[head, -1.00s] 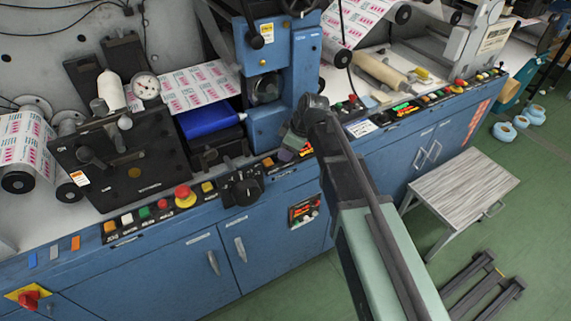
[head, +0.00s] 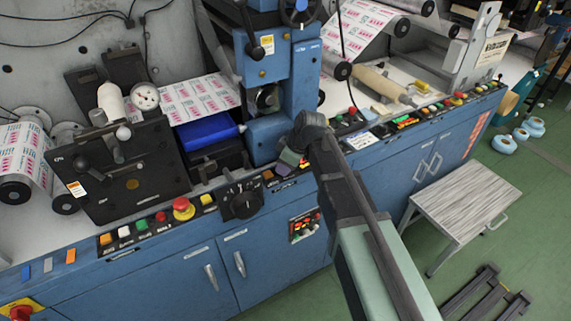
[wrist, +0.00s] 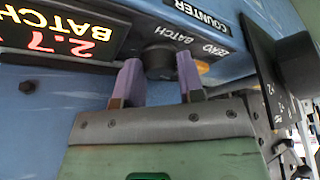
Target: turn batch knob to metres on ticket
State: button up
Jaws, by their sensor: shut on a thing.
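My gripper (wrist: 160,85) has purple fingers on both sides of the dark round batch knob (wrist: 158,62) and is shut on it. The label "BATCH" shows beside the knob. A lit display (wrist: 60,35) to its left shows "BATCH" in yellow and red digits with a decimal point; the left edge cuts it off, so the full number cannot be read. In the head view my gripper (head: 292,161) is at the front control strip, and the knob is hidden there. A white card (head: 360,142), possibly the ticket, lies on the machine to the right; its writing is too small to read.
A large black dial (head: 241,201) and a red mushroom button (head: 183,208) are on the control strip left of my gripper. A small lit panel (head: 305,225) is below. A table (head: 460,200) stands on the floor at right.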

jog(key=m+t+h, duration=0.1)
jog(key=m, duration=0.2)
jog(key=shift+s+m, duration=0.1)
jog(key=shift+m, duration=0.3)
jog(key=m+t+h, duration=0.1)
jog(key=m, duration=0.3)
jog(key=shift+a+m, duration=0.1)
jog(key=shift+m, duration=0.2)
jog(key=m+t+h, duration=0.1)
jog(key=m+h, duration=0.1)
jog(key=m, duration=0.2)
jog(key=shift+a+m, duration=0.1)
jog(key=shift+m, duration=0.2)
jog(key=shift+m+h, duration=0.7)
jog(key=shift+m, duration=1.2)
jog(key=o, duration=0.6)
